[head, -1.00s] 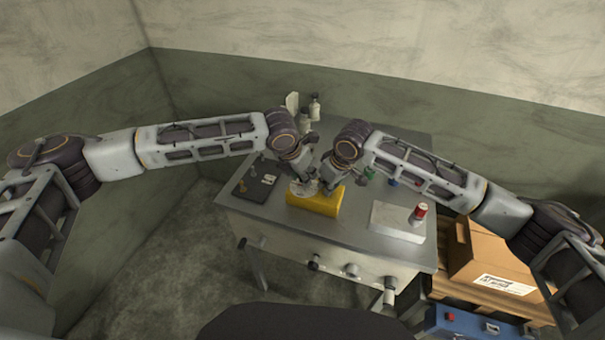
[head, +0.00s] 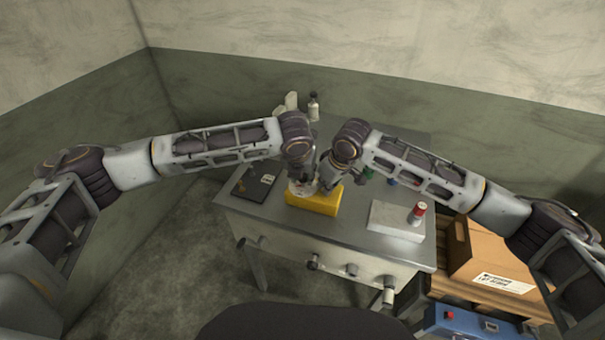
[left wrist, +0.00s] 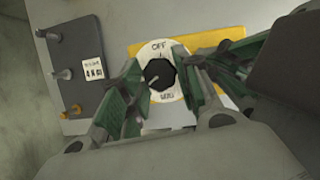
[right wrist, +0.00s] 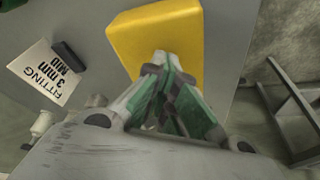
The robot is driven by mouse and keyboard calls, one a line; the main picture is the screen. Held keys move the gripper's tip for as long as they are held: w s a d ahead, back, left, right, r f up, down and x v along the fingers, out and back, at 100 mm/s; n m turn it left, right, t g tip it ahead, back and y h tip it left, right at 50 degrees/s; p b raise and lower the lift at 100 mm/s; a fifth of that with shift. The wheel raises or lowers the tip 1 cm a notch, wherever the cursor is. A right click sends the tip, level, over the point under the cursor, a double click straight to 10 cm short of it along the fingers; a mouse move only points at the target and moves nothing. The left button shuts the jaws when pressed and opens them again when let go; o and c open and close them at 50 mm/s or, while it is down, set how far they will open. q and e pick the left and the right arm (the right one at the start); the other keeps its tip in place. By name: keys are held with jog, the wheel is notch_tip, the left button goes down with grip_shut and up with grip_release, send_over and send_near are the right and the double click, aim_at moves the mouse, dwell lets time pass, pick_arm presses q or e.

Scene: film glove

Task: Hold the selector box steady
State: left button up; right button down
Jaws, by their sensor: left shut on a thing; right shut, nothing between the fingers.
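The yellow selector box (head: 313,204) sits on the grey table. In the left wrist view its round white dial (left wrist: 149,48), marked OFF, carries a black knob (left wrist: 160,73). My left gripper (left wrist: 157,72) is over the box, with fingers on both sides of the knob and shut on it; the contact itself is not clear. My right gripper (right wrist: 165,62) is shut and empty. Its fingertips overlap the edge of the yellow box (right wrist: 160,35) in the right wrist view; I cannot tell whether they touch. Both grippers partly hide the box in the head view.
A dark board (head: 253,184) with pegs lies left of the box. A pale block (head: 395,220) and a red-topped can (head: 417,213) stand to the right. Bottles (head: 314,107) stand at the back. A label card (right wrist: 48,75) shows beside the box. A cardboard box (head: 490,255) stands right of the table.

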dwell(0.3)
pick_arm(q)
jog(key=o, duration=0.7)
jog(key=shift+o, duration=0.2)
jog(key=v, duration=1.2)
